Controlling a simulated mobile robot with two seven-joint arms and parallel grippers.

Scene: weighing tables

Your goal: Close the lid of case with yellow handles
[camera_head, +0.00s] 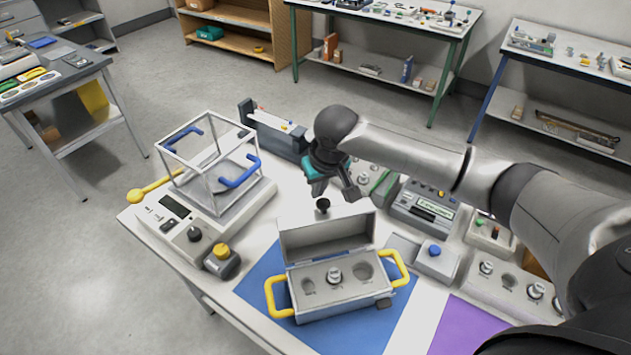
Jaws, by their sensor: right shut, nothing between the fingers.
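The grey case with yellow handles (318,304) stands on a blue mat (262,272) near the table's front edge. Its lid (328,238) is open, standing up along the far side. Inside the case, a small metal weight sits in the middle, between round recesses. One yellow handle is at each end. My right gripper (335,191) is shut and empty, pointing down above and behind the lid's top edge. Whether it touches the lid cannot be told. My left gripper is not in view.
A balance with a clear draft shield (215,165) and blue handles stands left of the case, with a yellow-topped button box (221,262) nearby. A grey device (423,208), a blue-knobbed box (436,258) and a weight block (512,290) stand at right. A purple mat (465,328) is clear.

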